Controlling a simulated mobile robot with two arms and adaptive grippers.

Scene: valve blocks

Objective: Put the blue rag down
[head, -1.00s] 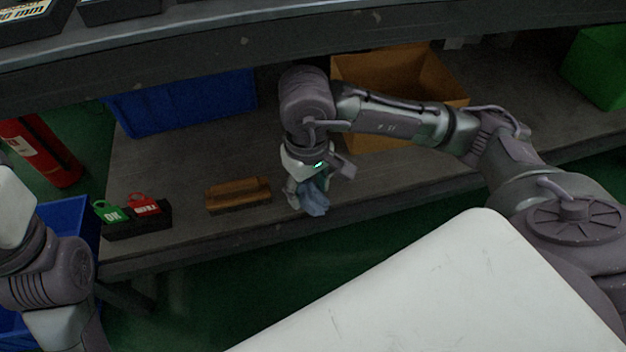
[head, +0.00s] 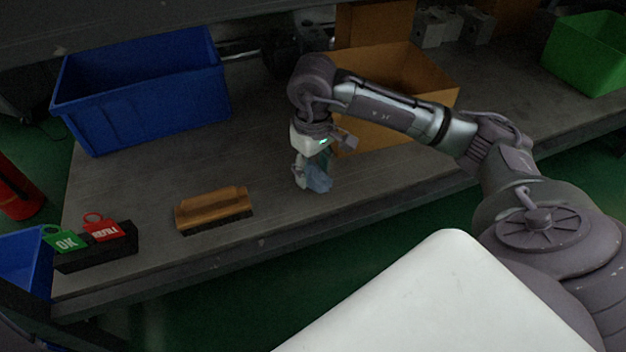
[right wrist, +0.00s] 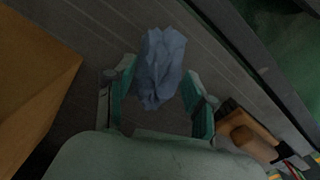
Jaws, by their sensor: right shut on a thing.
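The crumpled blue rag (head: 319,179) hangs at my right gripper (head: 311,180), low over the grey workbench shelf (head: 280,215). In the right wrist view the rag (right wrist: 160,62) sits between the two green-lined fingers of the right gripper (right wrist: 158,72), reaching past their tips. The right gripper is shut on the rag. I cannot tell whether the rag's lower end touches the shelf. My left gripper is not in view.
A wooden brush (head: 214,207) lies left of the rag. A black holder (head: 100,250) with green and red tags is further left. A blue bin (head: 145,105), an open cardboard box (head: 385,137) and a green bin (head: 590,62) stand behind. Shelf around the rag is bare.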

